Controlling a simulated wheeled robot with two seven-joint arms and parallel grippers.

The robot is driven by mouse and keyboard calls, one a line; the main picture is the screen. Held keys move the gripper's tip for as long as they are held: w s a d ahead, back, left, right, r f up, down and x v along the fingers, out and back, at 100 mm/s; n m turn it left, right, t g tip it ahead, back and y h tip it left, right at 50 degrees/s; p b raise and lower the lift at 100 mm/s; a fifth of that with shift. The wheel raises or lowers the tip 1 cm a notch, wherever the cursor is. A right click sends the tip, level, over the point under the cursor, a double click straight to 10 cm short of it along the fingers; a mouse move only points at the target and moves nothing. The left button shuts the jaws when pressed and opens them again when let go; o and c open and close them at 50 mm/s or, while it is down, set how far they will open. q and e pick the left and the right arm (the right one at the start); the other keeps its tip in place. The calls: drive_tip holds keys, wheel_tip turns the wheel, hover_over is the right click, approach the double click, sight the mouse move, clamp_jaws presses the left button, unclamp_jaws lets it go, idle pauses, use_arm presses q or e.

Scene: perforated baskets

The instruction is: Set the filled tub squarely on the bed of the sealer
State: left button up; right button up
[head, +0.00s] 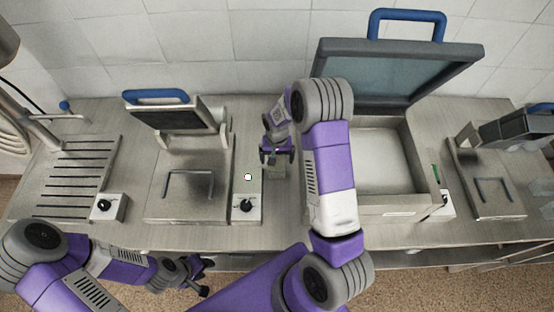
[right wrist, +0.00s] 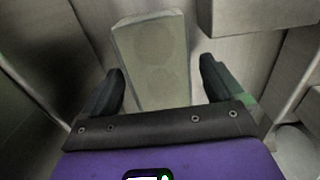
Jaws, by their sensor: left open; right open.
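My right gripper (head: 277,157) is open at mid-counter, pointing down between two machines. In the right wrist view its open fingers (right wrist: 160,85) have a pale grey rectangular block-like thing (right wrist: 155,60) with two faint round marks beyond and between them. It may be the tub; I cannot tell its contents or whether the fingers touch it. In the head view a small pale part (head: 278,172) shows under the gripper. A machine with a raised blue-handled lid and a flat bed (head: 160,205) stands to the left, perhaps the sealer; its bed carries a thin dark U-shaped outline. My left gripper (head: 200,278) is open, low in front of the counter.
A large machine with an open lid (head: 400,75) and an empty-looking pale basin (head: 375,160) stands right of my right arm. Another blue-handled machine (head: 495,190) is at far right. A slotted drain board (head: 75,175) lies at far left. Knob boxes (head: 247,208) sit near the counter front.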

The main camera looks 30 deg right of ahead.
sight(277, 157)
wheel_tip(277, 157, up, 10)
drive_tip(key=shift+s+f, duration=0.1)
drive_tip(key=shift+s+a+f, duration=0.1)
drive_tip(key=shift+f, duration=0.5)
drive_tip(key=shift+s+a+f, duration=0.1)
drive_tip(key=shift+f, duration=0.45)
drive_tip(key=shift+w+a+f, duration=0.15)
drive_tip(key=shift+w+f, duration=0.1)
drive_tip(key=shift+f, duration=0.55)
drive_tip(key=f, duration=0.7)
drive_tip(key=shift+d+f+p, duration=0.2)
drive_tip(key=shift+d+p, duration=0.1)
drive_tip(key=shift+d, duration=0.05)
drive_tip(key=shift+r, duration=0.1)
drive_tip(key=c, duration=1.3)
